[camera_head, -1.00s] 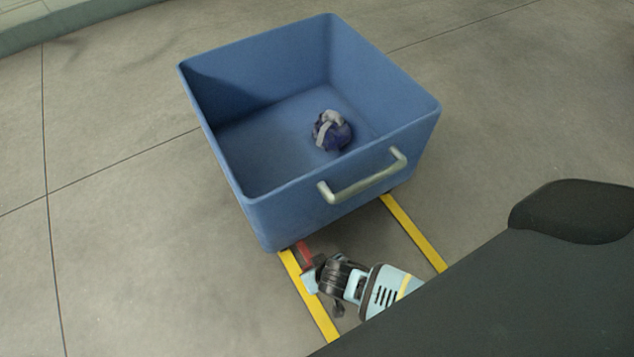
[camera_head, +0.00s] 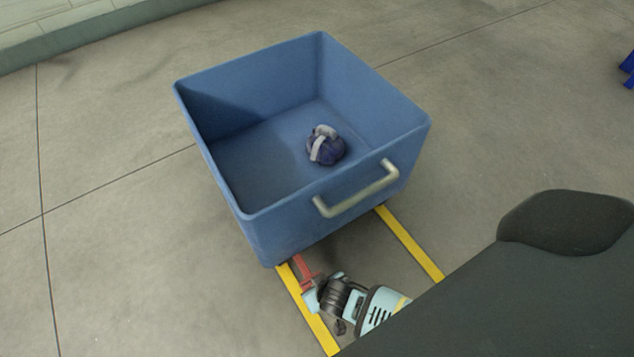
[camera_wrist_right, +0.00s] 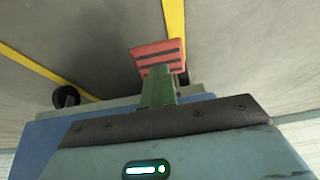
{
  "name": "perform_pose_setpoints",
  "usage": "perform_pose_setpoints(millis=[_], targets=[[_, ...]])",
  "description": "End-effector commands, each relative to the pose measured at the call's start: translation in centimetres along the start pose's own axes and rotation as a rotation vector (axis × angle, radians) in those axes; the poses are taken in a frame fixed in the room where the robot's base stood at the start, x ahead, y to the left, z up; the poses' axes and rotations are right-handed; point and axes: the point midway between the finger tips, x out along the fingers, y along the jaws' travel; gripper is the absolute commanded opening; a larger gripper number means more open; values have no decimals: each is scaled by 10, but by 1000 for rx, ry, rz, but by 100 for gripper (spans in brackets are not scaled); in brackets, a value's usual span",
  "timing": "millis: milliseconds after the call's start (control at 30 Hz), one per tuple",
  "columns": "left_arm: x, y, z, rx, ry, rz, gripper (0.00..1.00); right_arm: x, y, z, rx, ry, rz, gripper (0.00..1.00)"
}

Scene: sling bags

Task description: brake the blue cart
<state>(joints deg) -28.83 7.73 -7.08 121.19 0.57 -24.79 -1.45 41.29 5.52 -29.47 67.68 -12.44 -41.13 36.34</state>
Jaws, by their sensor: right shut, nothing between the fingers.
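The blue cart (camera_head: 330,215) stands on the floor with its handled side toward me, over the ends of two yellow lines. A red pedal (camera_head: 303,270) juts out low at its near left corner. In the right wrist view the pedal (camera_wrist_right: 158,55) shows dark grooves, and a green piece (camera_wrist_right: 158,92) overlaps its lower edge. My right gripper (camera_head: 310,294) is shut and empty, low beside the pedal. I cannot tell whether it touches the pedal. A black wheel (camera_wrist_right: 66,97) and part of the cart's blue body show there too. My left gripper is not in view.
A dark blue bag with a grey strap (camera_head: 325,147) lies inside the cart. The metal handle (camera_head: 357,190) sticks out above the pedal side. The yellow lines (camera_head: 410,244) mark the floor. Open concrete surrounds the cart; a blue object (camera_head: 628,68) is at the far right edge.

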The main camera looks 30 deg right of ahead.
Motion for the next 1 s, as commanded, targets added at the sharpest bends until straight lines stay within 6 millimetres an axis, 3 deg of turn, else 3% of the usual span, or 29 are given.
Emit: perform_pose_setpoints(millis=[33,167,600,800,1000], targets=[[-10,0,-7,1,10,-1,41,-12,3,-5,1,4,1,0],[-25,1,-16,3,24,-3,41,-27,8,-9,1,4,1,0],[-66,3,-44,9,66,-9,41,-104,8,8,2,3,-1,0],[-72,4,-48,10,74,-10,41,-119,8,13,0,1,0,0],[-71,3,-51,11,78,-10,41,-121,8,14,0,0,0,0]])
